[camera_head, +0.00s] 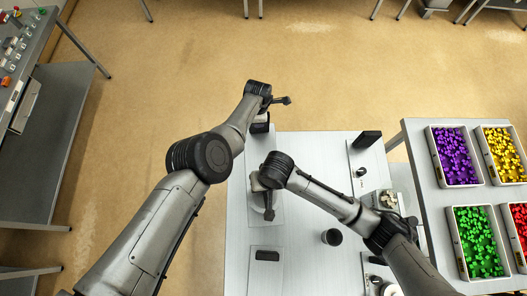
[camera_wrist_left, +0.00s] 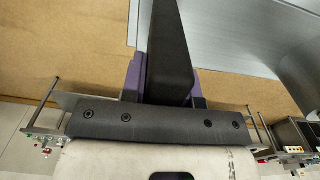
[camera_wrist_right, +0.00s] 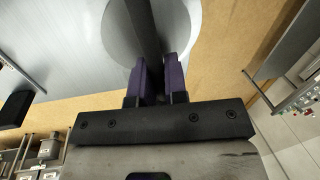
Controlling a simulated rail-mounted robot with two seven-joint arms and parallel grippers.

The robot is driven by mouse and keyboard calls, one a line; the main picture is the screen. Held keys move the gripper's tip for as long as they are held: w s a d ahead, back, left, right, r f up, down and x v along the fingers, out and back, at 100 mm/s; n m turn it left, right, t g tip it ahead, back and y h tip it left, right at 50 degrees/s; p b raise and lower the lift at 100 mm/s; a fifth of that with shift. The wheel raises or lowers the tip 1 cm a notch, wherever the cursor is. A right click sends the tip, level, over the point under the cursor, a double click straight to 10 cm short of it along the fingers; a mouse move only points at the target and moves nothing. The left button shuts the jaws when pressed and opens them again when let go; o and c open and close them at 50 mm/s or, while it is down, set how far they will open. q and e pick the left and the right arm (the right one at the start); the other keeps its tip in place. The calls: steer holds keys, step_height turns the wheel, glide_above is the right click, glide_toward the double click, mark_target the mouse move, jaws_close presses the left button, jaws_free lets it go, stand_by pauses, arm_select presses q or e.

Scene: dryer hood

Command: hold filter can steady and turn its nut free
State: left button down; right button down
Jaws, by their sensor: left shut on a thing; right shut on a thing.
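In the left wrist view my left gripper (camera_wrist_left: 172,85) is shut on a dark flat bar (camera_wrist_left: 172,45), with its purple pads on either side. A large grey curved surface (camera_wrist_left: 300,65), perhaps the filter can, shows to its right. In the right wrist view my right gripper (camera_wrist_right: 160,82) is shut on a narrow dark bar (camera_wrist_right: 143,28), which passes over a pale round disc (camera_wrist_right: 185,25). I cannot tell whether either bar belongs to the can or to a tool. The nut is not distinguishable.
A light grey table (camera_head: 315,150) carries a dark block (camera_head: 367,139), a dark cup (camera_head: 332,237) and a small dark piece on a plate (camera_head: 267,255). A side table at right holds bins of purple (camera_head: 455,157), yellow, green and red pieces. A control bench (camera_head: 22,60) stands left.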

mark_target(256, 198)
steer(key=n, duration=0.2)
steer(key=a+n, duration=0.1)
steer(key=n, duration=0.1)
steer(key=shift+s+n+g, duration=0.15)
steer(key=shift+n+g, duration=0.25)
steer(key=n, duration=0.3)
steer(key=a+n+h, duration=0.1)
steer(key=shift+s+r+n+g, duration=0.1)
steer(key=shift+s+n+g, duration=0.2)
steer(key=shift+s, duration=0.05)
steer(key=n, duration=0.3)
steer(key=shift+s+a+h, duration=0.1)
steer(key=shift+s+h, duration=0.2)
steer(key=shift+s, duration=0.1)
steer(key=shift+s+n+h, duration=0.15)
steer(key=shift+s+n, duration=0.05)
steer(key=shift+n, duration=0.7)
steer(key=shift+s+n+h, duration=0.15)
steer(key=shift+n, duration=0.75)
steer(key=c, duration=1.4)
jaws_free()
steer(key=shift+c, duration=0.2)
